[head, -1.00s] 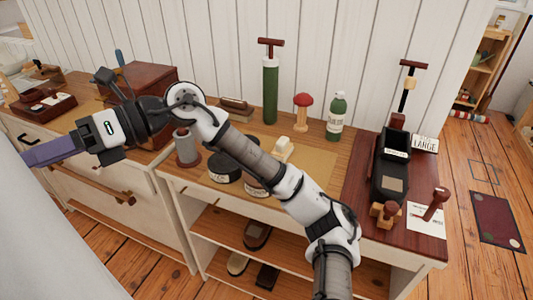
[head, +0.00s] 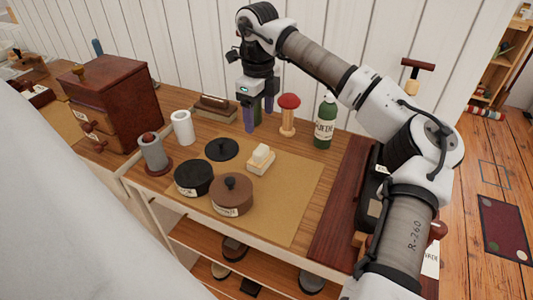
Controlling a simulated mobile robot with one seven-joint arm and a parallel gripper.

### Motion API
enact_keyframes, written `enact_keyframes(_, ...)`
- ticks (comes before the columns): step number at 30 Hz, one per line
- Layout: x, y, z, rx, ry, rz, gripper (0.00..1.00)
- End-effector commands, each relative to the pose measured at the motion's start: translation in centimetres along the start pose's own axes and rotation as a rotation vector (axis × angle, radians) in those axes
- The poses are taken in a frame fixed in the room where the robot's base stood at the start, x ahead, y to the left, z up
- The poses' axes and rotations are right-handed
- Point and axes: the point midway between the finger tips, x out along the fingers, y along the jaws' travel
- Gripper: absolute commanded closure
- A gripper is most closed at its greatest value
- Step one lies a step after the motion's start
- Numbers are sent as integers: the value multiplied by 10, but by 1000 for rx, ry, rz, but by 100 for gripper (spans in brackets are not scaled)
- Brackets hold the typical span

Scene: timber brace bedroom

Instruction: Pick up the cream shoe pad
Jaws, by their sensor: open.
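The cream shoe pad (head: 261,160), a small pale block with a raised grip on top, sits on the tan mat (head: 300,178) on the wooden bench. My gripper (head: 259,113) points down with its purple fingers apart and nothing between them that I can make out. It appears behind the pad in the picture, between the brown brush and the red-topped stand. Its exact height above the bench is hard to tell.
A black tin (head: 193,178), a brown knobbed tin (head: 232,196) and a black lid (head: 222,149) lie left of the pad. A red-topped stand (head: 288,116) and green bottle (head: 325,122) stand behind right. The mat's right part is clear.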

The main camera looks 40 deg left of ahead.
Motion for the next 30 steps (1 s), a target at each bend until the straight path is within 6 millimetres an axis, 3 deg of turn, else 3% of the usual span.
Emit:
enact_keyframes(9,59,1,1,-2,-1,5,29)
enact_keyframes(17,78,-1,1,-1,-3,3,29)
enact_keyframes(24,112,-7,1,-1,-3,6,29)
enact_keyframes(30,124,-7,1,-2,-3,2,29)
